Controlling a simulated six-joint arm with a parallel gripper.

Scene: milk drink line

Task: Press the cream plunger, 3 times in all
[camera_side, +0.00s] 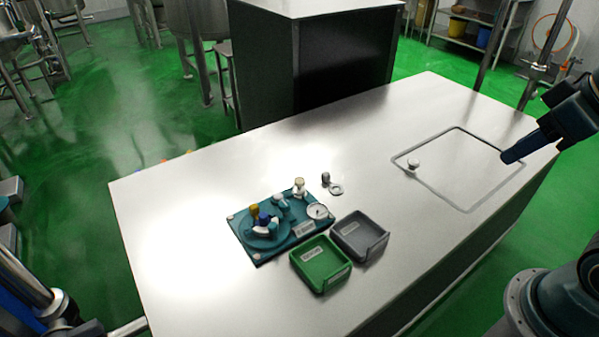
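A teal panel (262,250) lies on the steel worktop. A small cream-coloured knob (299,183) stands upright at its far right corner and looks like the cream plunger; its travel is too small to read. Other fittings on the panel are a yellow-and-blue knob (255,211), a white-topped knob (280,199) and a round white gauge (318,211). The dark end of my arm, where my gripper (509,156) is, shows over the right part of the worktop, well away from the panel. Its fingers cannot be made out.
A green tray (304,269) and a grey tray (344,228) stand in front of the panel. Small metal parts (336,189) lie behind it. A pale knob (413,163) stands at the outlined rectangle's left edge. The worktop between panel and rectangle is mostly clear.

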